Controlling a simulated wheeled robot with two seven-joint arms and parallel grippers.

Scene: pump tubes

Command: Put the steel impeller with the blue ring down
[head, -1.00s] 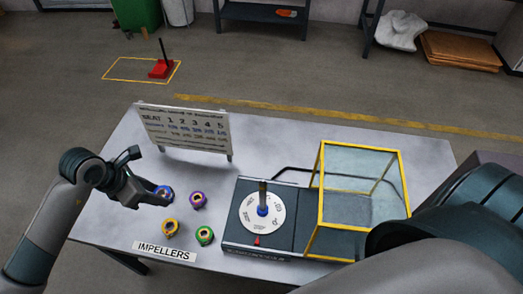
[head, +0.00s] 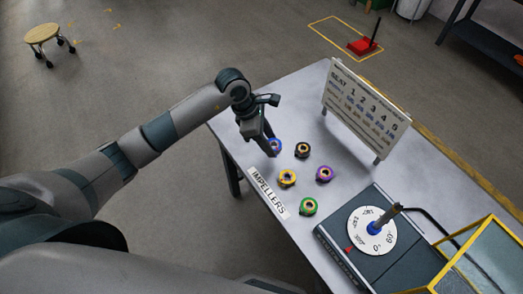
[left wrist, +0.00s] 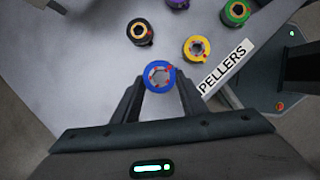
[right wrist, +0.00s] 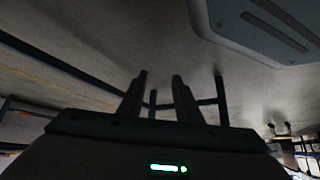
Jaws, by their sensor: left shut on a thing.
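The steel impeller with the blue ring (head: 276,146) is at the left end of the table, between the fingertips of my left gripper (head: 268,146). In the left wrist view the blue ring (left wrist: 160,76) shows from above, with the fingers of my left gripper (left wrist: 160,90) shut on its two sides. I cannot tell whether it touches the table top. My right gripper (right wrist: 150,85) shows only in its own wrist view, with its fingers apart and nothing between them.
Black (head: 302,150), purple (head: 324,174), yellow (head: 287,178) and green (head: 308,206) ringed impellers stand close by, beside the IMPELLERS label (head: 268,193). A sign board (head: 362,105) stands behind. A dial unit (head: 365,235) and a yellow-framed guard (head: 485,255) are at the right.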

